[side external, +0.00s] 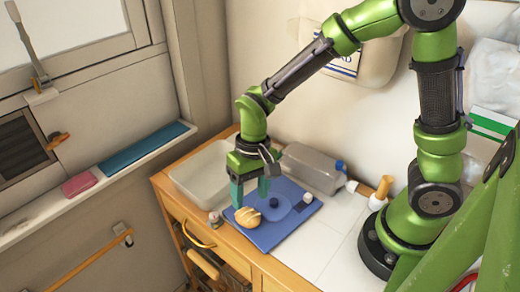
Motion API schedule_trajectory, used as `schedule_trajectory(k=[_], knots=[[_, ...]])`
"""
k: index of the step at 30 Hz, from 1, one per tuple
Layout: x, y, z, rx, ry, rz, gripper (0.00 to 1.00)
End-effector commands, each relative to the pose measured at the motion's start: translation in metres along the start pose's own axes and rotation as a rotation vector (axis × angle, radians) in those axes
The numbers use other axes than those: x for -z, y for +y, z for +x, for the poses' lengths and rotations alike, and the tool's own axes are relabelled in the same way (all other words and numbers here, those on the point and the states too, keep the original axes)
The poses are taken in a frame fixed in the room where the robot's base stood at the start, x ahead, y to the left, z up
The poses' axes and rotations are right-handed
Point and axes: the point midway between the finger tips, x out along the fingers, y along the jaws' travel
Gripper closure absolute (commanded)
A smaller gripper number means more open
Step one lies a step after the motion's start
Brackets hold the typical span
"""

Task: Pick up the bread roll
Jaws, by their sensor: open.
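The bread roll (247,217) is small, round and golden brown. It lies near the left edge of a blue board (281,232) on the wooden cabinet top. My gripper (249,194) points down just above the roll, with its two teal fingers apart, one to the left and one to the right. The left fingertip is close to the roll's upper left. I cannot tell whether either finger touches it. Nothing shows between the fingers.
A blue lid-like disc with a dark knob (273,203) lies right of the roll, with a small white cube (308,197) beyond it. White tiles (318,245) right of the board are clear.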

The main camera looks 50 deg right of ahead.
Motion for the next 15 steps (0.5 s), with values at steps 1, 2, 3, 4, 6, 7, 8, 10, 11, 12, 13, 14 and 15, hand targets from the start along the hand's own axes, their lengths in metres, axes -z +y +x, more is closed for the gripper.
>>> schedule_trajectory(k=[1,2,3,4,6,7,8,10,11,12,13,14,15], knots=[[0.000,0.000,0.003,-0.001,-0.001,-0.001,0.39],[-0.001,0.000,0.005,-0.001,-0.001,-0.001,0.39],[-0.001,-0.001,0.010,-0.002,-0.003,-0.001,0.39],[-0.002,-0.001,0.014,-0.003,-0.003,-0.002,0.39],[-0.003,-0.002,0.025,-0.004,-0.005,-0.002,0.39],[-0.003,-0.002,0.030,-0.004,-0.005,-0.002,0.39],[-0.003,-0.003,0.034,-0.003,-0.004,-0.001,0.39],[-0.003,-0.002,0.044,-0.003,-0.003,-0.001,0.39],[-0.003,-0.003,0.047,-0.002,-0.003,0.000,0.39],[-0.003,-0.003,0.050,-0.002,-0.002,0.000,0.39],[-0.002,-0.003,0.051,-0.001,-0.002,0.000,0.39],[-0.002,-0.003,0.053,-0.001,0.000,-0.001,0.39],[-0.002,-0.003,0.053,-0.001,0.001,-0.001,0.39]])
